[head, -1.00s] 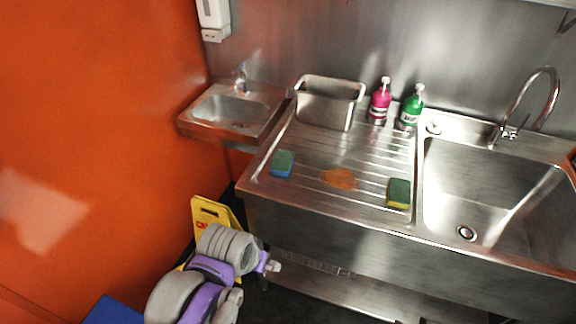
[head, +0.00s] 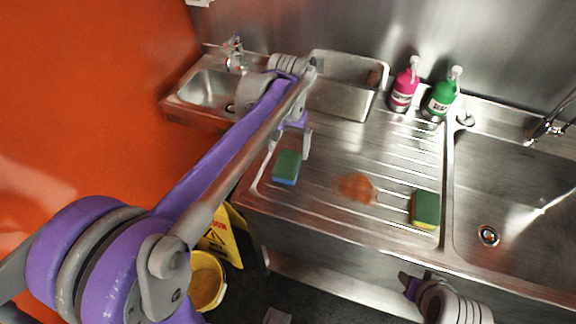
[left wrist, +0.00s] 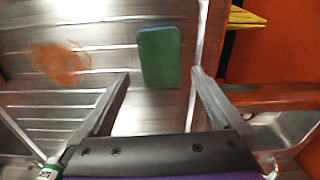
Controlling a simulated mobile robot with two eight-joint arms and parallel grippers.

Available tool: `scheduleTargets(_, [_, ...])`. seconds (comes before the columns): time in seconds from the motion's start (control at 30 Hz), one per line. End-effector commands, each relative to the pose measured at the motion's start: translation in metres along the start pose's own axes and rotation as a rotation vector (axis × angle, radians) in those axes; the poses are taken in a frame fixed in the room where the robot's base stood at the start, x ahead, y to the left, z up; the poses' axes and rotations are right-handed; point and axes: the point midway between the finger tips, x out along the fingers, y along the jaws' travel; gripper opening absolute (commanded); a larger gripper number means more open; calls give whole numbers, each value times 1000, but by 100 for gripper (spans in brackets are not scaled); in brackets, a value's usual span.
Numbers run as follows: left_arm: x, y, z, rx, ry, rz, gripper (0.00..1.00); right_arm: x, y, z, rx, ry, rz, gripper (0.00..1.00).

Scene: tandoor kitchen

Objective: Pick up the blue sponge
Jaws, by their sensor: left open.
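The blue sponge (head: 286,167) lies on the left part of the steel drainboard; it has a green top and a blue lower layer. It also shows in the left wrist view (left wrist: 159,56), upper centre. My left gripper (head: 293,147) is open and empty, just above and behind the sponge in the head view. In the left wrist view the sponge lies beyond and between the two open fingers (left wrist: 160,74), with no contact visible. Part of my right arm shows at the lower right of the head view; its jaws are not clear.
A green-and-yellow sponge (head: 425,209) and an orange-brown stain (head: 355,187) are on the drainboard (head: 330,225). A steel bin (head: 343,98), pink bottle (head: 404,88) and green bottle (head: 441,98) stand behind. A sink basin (head: 510,215) is right; a yellow bucket (head: 206,281) is below.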

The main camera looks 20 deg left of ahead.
Motion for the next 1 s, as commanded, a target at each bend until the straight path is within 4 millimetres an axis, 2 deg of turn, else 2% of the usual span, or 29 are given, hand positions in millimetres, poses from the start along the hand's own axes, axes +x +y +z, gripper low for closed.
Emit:
scheduleTargets(0.17, [14, 0, 1, 0, 1, 0, 100, 0, 0, -1, 0, 0, 0, 50])
scheduleTargets(0.43, [52, 0, 4, 1, 1, 0, 100, 0, 0, 0, 0, 0, 0, 50])
scheduleTargets(0.73, [56, 0, 4, 1, 1, 0, 100, 0, 0, 0, 0, 0, 0, 50])
scheduleTargets(1.0, [56, 0, 4, 1, 1, 0, 51, 0, 0, 0, 0, 0, 0, 50])
